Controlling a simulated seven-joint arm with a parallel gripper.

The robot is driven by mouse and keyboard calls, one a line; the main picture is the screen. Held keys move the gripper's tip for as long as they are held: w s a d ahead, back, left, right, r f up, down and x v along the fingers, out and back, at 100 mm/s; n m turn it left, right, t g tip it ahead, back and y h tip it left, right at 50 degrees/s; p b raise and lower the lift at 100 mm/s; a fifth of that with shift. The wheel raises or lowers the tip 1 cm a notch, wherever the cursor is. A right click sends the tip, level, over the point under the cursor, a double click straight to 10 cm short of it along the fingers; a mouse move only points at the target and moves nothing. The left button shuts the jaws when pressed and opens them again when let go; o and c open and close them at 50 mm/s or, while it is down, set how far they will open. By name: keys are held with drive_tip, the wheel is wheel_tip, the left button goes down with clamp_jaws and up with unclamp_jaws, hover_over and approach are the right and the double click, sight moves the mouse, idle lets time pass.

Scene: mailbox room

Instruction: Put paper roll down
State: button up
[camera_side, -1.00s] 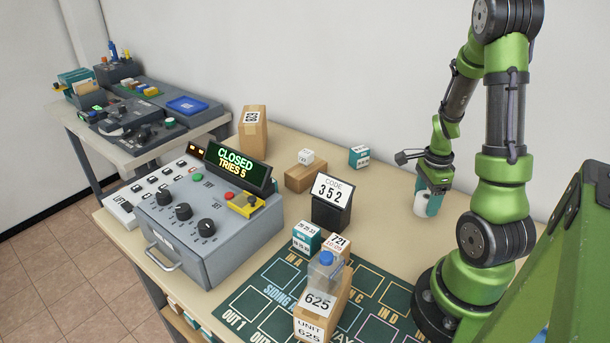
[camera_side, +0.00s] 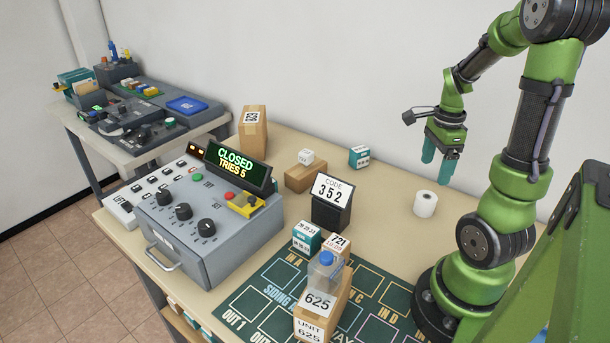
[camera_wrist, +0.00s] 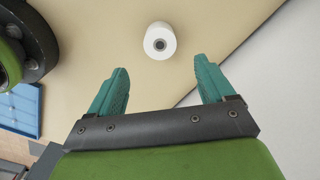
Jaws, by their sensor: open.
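The white paper roll (camera_side: 425,204) stands upright on the beige table, near its back right edge. In the wrist view the roll (camera_wrist: 160,41) shows its end with the dark core hole, beyond the fingertips.
A black stand with a code card (camera_side: 331,200) is left of the roll. A green mat (camera_side: 375,285) with boxes and a bottle (camera_side: 322,280) lies in front. A grey control box (camera_side: 212,230) stands left. The table around the roll is clear.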

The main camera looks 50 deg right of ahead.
drive_tip(key=w+a+r+n+t, duration=0.2)
drive_tip(key=w+a+r+n, duration=0.2)
drive_tip(key=a+n, duration=0.25)
drive_tip(key=w+a+r+n+t, duration=0.2)
drive_tip(key=w+a+r+n, duration=0.3)
drive_tip(key=a, duration=0.3)
drive_tip(key=a+r+n+t+y, duration=0.1)
drive_tip(key=a+n, duration=0.4)
drive_tip(key=a, duration=0.1)
drive_tip(key=s+a+r+n+t+y, duration=0.1)
drive_tip(key=a+r+n+t, duration=0.1)
drive_tip(key=a+n, duration=0.4)
drive_tip(key=shift+s+a+r, duration=0.25)
drive_tip(key=shift+a, duration=0.45)
drive_tip(key=shift+n, duration=0.25)
